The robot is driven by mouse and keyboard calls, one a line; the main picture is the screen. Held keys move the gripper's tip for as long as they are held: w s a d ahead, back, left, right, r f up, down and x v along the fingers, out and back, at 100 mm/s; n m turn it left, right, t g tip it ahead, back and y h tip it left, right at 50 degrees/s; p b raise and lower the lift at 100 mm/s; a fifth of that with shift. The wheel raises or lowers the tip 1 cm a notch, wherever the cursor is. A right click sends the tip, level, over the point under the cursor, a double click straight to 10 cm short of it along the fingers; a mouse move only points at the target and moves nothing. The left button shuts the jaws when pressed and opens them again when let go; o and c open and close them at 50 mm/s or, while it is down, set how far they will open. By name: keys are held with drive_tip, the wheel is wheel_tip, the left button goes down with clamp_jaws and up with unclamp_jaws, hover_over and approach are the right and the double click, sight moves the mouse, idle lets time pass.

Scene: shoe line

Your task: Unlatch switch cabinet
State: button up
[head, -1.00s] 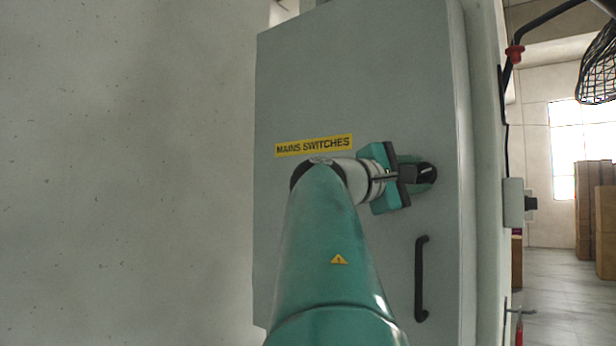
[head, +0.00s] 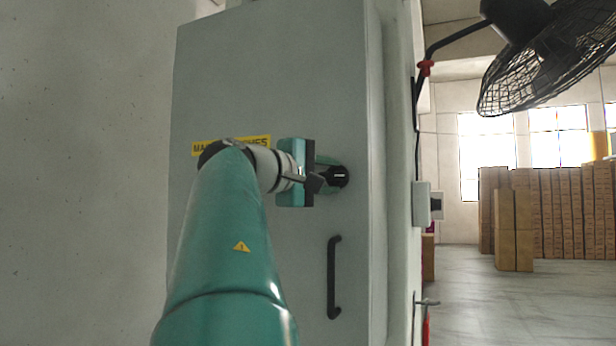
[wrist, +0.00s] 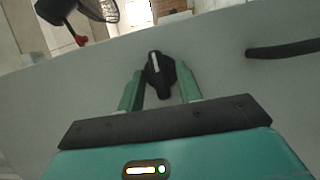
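The grey switch cabinet (head: 280,75) is closed, with a yellow label (head: 255,142) partly hidden by my arm. Its black rotary latch (head: 339,177) is on the right side of the door, with a white mark that looks roughly level in the head view. My gripper (head: 318,180) is just in front of and left of the latch in the head view. In the wrist view, the latch (wrist: 158,75) shows between and beyond the spread fingertips of my gripper (wrist: 160,88). The fingers look apart from it; any contact is hard to tell.
A black door handle (head: 334,277) is below the latch; it also shows in the wrist view (wrist: 285,49). A black caged fan (head: 545,60) hangs at upper right. Stacked boxes (head: 550,210) stand far back, with open floor (head: 480,280) before them.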

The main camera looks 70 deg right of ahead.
drive_tip(key=shift+w+a, duration=0.1)
drive_tip(key=v, duration=1.3)
drive_tip(key=shift+a, duration=0.25)
drive_tip(key=shift+w, duration=0.15)
drive_tip(key=w+a+f+n+t+y, duration=0.2)
drive_tip(key=w+a+f+t, duration=0.25)
drive_tip(key=f, duration=0.45)
drive_tip(key=w+a+f+n+t+y, duration=0.1)
drive_tip(key=w+a+f+n+t, duration=0.15)
drive_tip(key=w+f, duration=0.4)
drive_tip(key=w+a+f+n+t+y, duration=0.25)
drive_tip(key=a+f+t, duration=0.25)
drive_tip(key=f, duration=0.5)
drive_tip(key=s+a+f+m+t+y, duration=0.1)
drive_tip(key=a+f+y, duration=0.9)
drive_tip(key=a+f, duration=1.2)
wheel_tip(320, 180, down, 4)
drive_tip(key=shift+s+a+r+t, duration=0.15)
drive_tip(key=shift+s+a+t, duration=0.15)
drive_tip(key=shift+s+t, duration=0.25)
